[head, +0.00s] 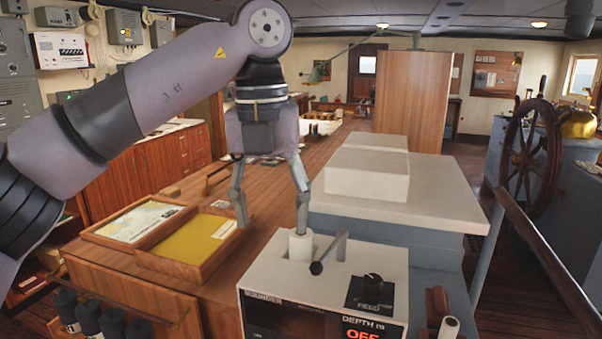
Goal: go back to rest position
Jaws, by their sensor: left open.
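My left arm comes in from the left and bends down at the top centre. Its gripper (270,226) points down with its fingers spread apart and nothing between them. The right-hand fingertip overlaps the top of a short white cylinder (301,246) on the sounder box (262,273); I cannot tell whether they touch. The left-hand fingertip is over the right end of a wooden tray (168,266) with a yellow bottom. My right gripper is not in this view.
A white block (367,181) sits on the pale counter (440,195) to the right. A ship's wheel (531,155) is farther right. Wall boxes line the left.

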